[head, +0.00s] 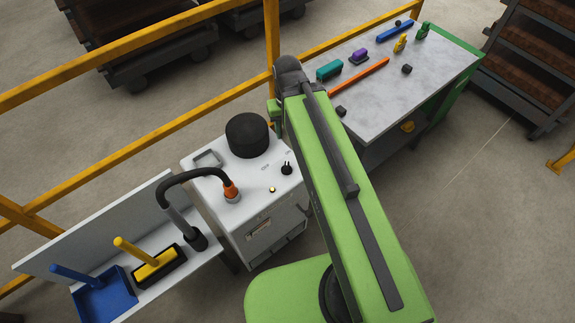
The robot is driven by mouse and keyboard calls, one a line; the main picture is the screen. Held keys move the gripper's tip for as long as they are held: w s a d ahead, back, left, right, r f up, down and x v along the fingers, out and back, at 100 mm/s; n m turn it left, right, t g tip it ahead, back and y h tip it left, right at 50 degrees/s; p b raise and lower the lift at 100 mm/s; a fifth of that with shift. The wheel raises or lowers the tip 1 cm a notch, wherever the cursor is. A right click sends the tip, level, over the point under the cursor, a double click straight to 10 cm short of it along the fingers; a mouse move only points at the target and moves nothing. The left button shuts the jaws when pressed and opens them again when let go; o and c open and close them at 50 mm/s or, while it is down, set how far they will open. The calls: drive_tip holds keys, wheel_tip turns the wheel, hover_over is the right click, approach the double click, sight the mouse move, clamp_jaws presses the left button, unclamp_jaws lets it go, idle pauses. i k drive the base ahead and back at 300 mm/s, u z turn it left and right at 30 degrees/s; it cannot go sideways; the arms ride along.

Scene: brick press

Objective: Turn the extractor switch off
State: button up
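The extractor is a white box (262,210) left of my arm, with a black cylinder (247,135) on top. A small black switch (286,169) stands on its top face near the right edge, close to my green arm. Faint lettering by the switch is too small to read. A small lamp (272,189) on the top near the front edge looks lit yellow. A black hose with an orange collar (231,190) joins the top. My gripper is not in view; my arm hides what lies behind it.
A grey-topped bench (425,75) with several tools stands at the upper right. A shelf (150,285) at the lower left holds a blue dustpan (103,297) and yellow brush (155,265). Yellow railings (150,137) run behind the extractor. Open floor (480,220) lies at the right.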

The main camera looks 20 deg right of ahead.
sight(286, 170)
drive_tip(key=u, duration=0.5)
drive_tip(key=k, duration=1)
drive_tip(key=z, duration=0.35)
drive_tip(key=i, duration=0.5)
drive_tip(key=u, duration=0.05)
